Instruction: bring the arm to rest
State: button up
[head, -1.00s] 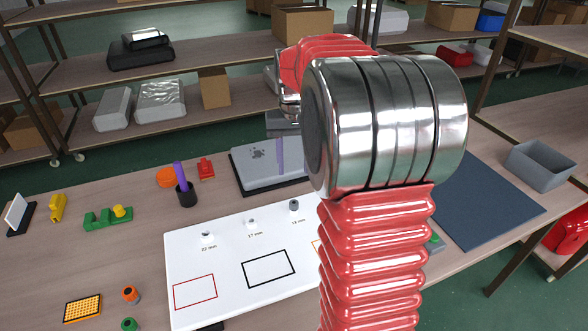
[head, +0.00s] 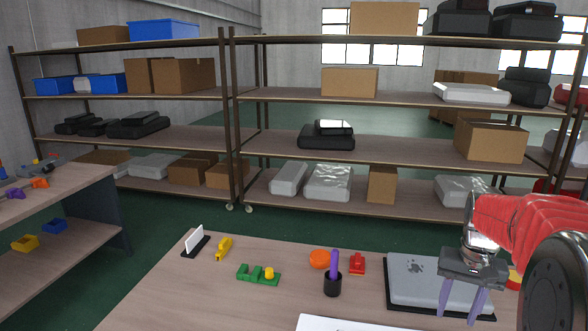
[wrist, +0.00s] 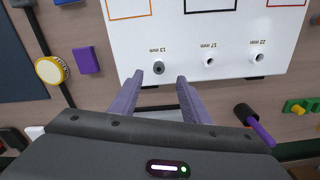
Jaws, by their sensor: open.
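My arm (head: 530,222) comes in from the right side of the head view, with its red ribbed sleeve and a dark round joint. My gripper (head: 461,308) points down over the grey laptop-like case (head: 418,280) at the table's right. Its two purple fingers are apart with nothing between them. In the wrist view, my gripper (wrist: 160,77) is open and empty above the edge of a white board (wrist: 200,35). A small dark socket (wrist: 159,68) on the board shows past the gap between the fingertips.
On the table stand a black cup with a purple rod (head: 333,285), an orange disc (head: 320,259), a red part (head: 357,263), a green block (head: 257,275) and a yellow part (head: 223,249). Loaded shelves (head: 380,145) stand behind. The table's left front is clear.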

jog(key=s+a+r+n+t, duration=0.2)
jog(key=s+a, duration=0.7)
jog(key=a, duration=0.2)
jog(key=s+a+r+n+t, duration=0.3)
jog(key=s+a, duration=0.5)
jog(key=a, duration=0.3)
jog(key=shift+s+a+r+n, duration=0.2)
jog(key=shift+s+r+n, duration=0.05)
jog(key=shift+s+n, duration=0.1)
